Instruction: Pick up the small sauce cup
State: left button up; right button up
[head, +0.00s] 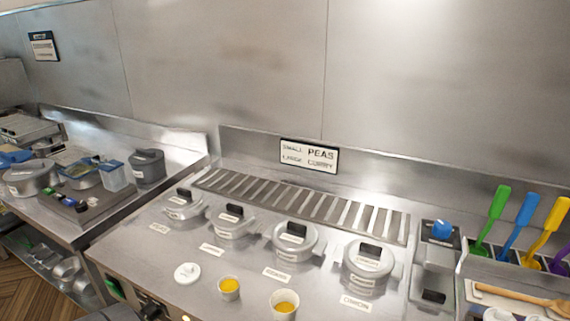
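A small white cup (229,289) with yellow-orange sauce stands upright on the steel counter, near the front middle. A slightly larger white cup (284,305) with similar yellow content stands to its right, close to the bottom edge of the picture. A round white lid-like disc (187,273) lies to the left of the small cup. Neither of my grippers shows in the head view.
Several lidded pots (294,240) sit in a row behind the cups, with labels in front. Coloured utensils (521,228) stand in a holder at right. A left counter holds more pots (148,166).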

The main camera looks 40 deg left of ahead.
aim_at(229, 286)
jog(key=u, duration=1.8)
